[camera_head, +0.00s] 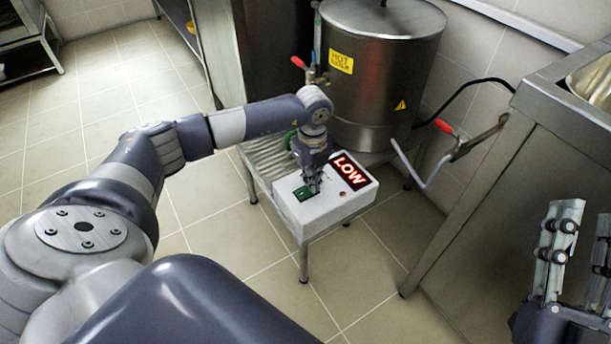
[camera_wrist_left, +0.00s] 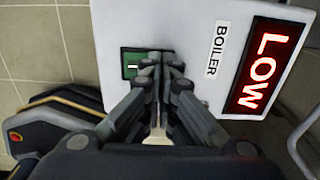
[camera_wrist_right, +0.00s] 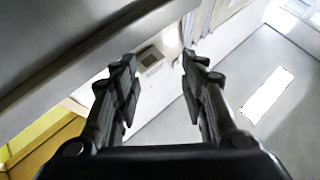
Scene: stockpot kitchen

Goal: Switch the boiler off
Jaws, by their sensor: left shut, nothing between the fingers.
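The boiler's white control box (camera_head: 335,203) sits on a low metal stand, with a lit red LOW display (camera_head: 350,172) that also shows in the left wrist view (camera_wrist_left: 264,66). A green switch (camera_head: 302,193) with a white mark is on its top; it also shows in the left wrist view (camera_wrist_left: 130,63), partly hidden by my fingers. My left gripper (camera_head: 314,190) is shut and empty, its tips at the switch's right side; I cannot tell whether they touch it. The steel boiler (camera_head: 378,85) stands behind the box. My right gripper (camera_wrist_right: 160,63) is open and empty, away at the right.
A red-handled tap (camera_head: 307,68) is on the boiler's left, beside a yellow label (camera_head: 341,62). Another red-handled valve (camera_head: 455,135) with a hose is at the right. A steel counter (camera_head: 520,170) stands at the right. The tiled floor (camera_head: 100,110) at left is clear.

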